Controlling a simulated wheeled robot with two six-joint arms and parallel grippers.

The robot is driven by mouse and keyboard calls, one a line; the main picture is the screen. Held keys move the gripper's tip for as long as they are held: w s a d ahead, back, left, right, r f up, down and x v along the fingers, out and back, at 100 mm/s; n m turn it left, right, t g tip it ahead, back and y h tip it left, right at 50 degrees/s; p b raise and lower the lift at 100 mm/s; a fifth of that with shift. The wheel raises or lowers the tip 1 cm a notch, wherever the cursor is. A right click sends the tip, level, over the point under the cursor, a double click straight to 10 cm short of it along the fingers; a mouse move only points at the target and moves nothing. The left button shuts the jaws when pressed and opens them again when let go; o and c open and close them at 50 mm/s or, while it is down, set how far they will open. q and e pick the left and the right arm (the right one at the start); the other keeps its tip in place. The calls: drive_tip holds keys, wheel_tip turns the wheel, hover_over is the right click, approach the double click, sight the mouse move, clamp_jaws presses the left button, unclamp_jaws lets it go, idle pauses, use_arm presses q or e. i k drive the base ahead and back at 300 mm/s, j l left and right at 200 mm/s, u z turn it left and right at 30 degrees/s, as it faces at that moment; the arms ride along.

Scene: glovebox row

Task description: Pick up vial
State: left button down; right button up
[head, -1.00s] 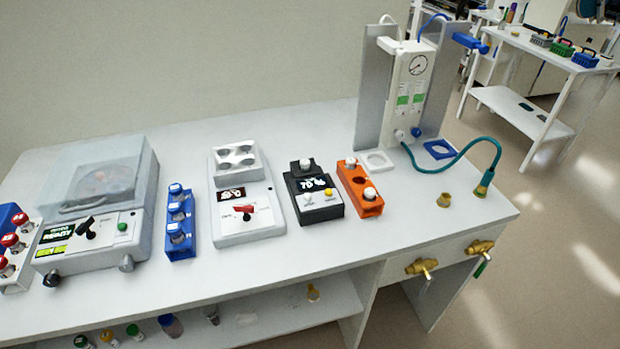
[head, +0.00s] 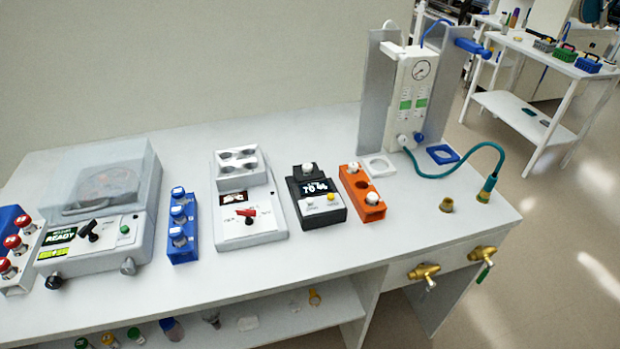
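Several capped vials stand in racks on the white bench. The blue rack (head: 184,250) at centre left holds blue-capped vials (head: 178,193) in a row. The orange rack (head: 354,179) holds white-capped vials (head: 372,199) at its two ends, with an open hole between them. A white rack (head: 20,284) at the left edge holds red-capped vials (head: 13,242). More small vials (head: 171,329) stand on the lower shelf, partly cut off by the frame. Neither of my grippers shows in the head view.
A centrifuge with a clear lid (head: 105,185), a grey device with a red switch (head: 244,205) and a black device with a display (head: 315,199) stand on the bench. A gauge unit (head: 413,85) with a green hose (head: 460,155) is at the back right. Brass taps (head: 424,272) stick out in front.

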sight(307, 168)
drive_tip(key=i+l+u, duration=0.1)
drive_tip(key=l, duration=0.2)
drive_tip(key=i+l+u, duration=0.1)
drive_tip(key=l, duration=0.25)
drive_tip(key=i+l, duration=0.15)
drive_tip(key=l, duration=0.2)
drive_tip(key=i+l+u, duration=0.15)
drive_tip(key=l, duration=0.15)
